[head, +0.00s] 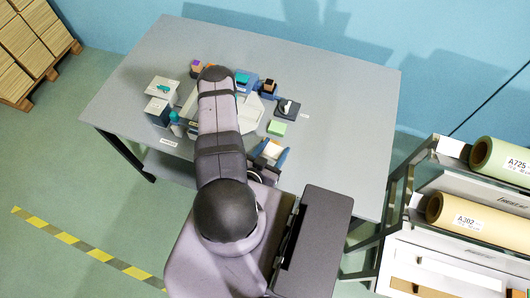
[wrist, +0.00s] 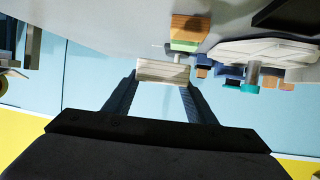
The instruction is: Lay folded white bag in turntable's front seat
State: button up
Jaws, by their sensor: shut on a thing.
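My gripper (head: 268,157) is near the table's front edge, right of my arm in the head view. Its two blue fingers are shut on a small cream-white block-like thing, which I take for the folded white bag (head: 273,149). In the wrist view the bag (wrist: 162,70) lies crosswise between the fingertips, clear of other things there. The pale angular turntable (head: 252,108) is partly hidden behind my arm in the head view. It also shows at the upper right of the wrist view (wrist: 265,47). Its front seat is hidden by my arm, so I cannot tell what is there.
A green block (head: 277,128) lies just behind the bag. A dark pad with a white knob (head: 287,108) is behind it. White boxes (head: 162,88) and a teal-topped post (head: 175,118) stand left. The table's right side is clear.

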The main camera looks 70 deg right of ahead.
jog(key=s+d+r+m+g+b, duration=0.25)
jog(key=d+b, duration=0.25)
jog(key=d, duration=0.8)
jog(key=w+d+r+n+t+b, duration=0.2)
jog(key=w+d+r+n+t, duration=0.6)
jog(key=w+d, duration=0.35)
jog(key=w+a+n+t+y, duration=0.5)
jog(key=w+n+t+y, duration=0.15)
jog(key=w, duration=0.55)
jog(key=w+a+f+n+t+y, duration=0.2)
jog(key=a+f+n+t+y, duration=0.1)
jog(key=a+f+n+y, duration=0.4)
jog(key=a+f, duration=0.3)
jog(key=shift+a+f+n, duration=0.15)
jog(key=shift+f+n, duration=0.1)
jog(key=shift+n, duration=0.05)
